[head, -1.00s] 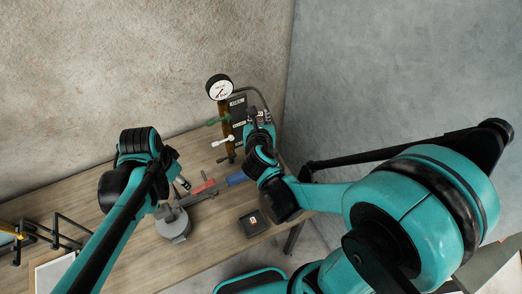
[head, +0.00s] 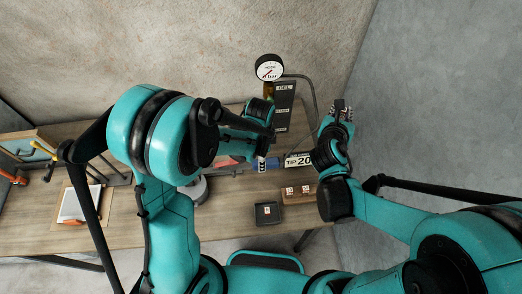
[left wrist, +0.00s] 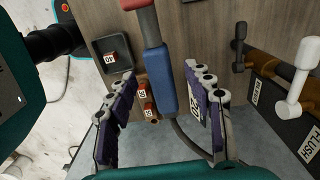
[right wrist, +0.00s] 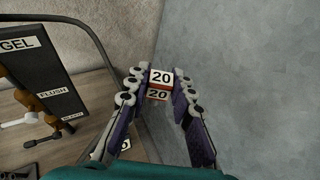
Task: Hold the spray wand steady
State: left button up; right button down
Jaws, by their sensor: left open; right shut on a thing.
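The spray wand has a blue grip (left wrist: 160,80) and a red part (left wrist: 140,5). It lies over the table, and its blue grip also shows in the head view (head: 273,163), partly hidden by my left arm. My left gripper (left wrist: 158,85) is open with its fingers either side of the blue grip; I see no clear contact. My right gripper (right wrist: 159,88) is shut on a small white and red tip block marked 20 (right wrist: 160,78), raised at the right of the bench in the head view (head: 343,108).
A dark tray (head: 258,214) holds a block marked 40. A wooden rack (head: 300,198) beside it holds two small blocks. A "TIP 20" sign (head: 298,160) stands behind. The gauge (head: 269,67) and valve panel (head: 284,105) stand at the back, with a hose beside them.

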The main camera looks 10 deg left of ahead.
pick_arm(q)
jog(key=shift+f, duration=2.15)
pick_arm(e)
jog(key=shift+f, duration=0.2)
pick_arm(q)
jog(key=shift+a, duration=0.1)
jog(key=shift+c, duration=0.3)
grip_shut()
jog(key=shift+c, duration=0.2)
grip_release()
jog(key=c, duration=0.8)
jog(key=shift+c, duration=0.2)
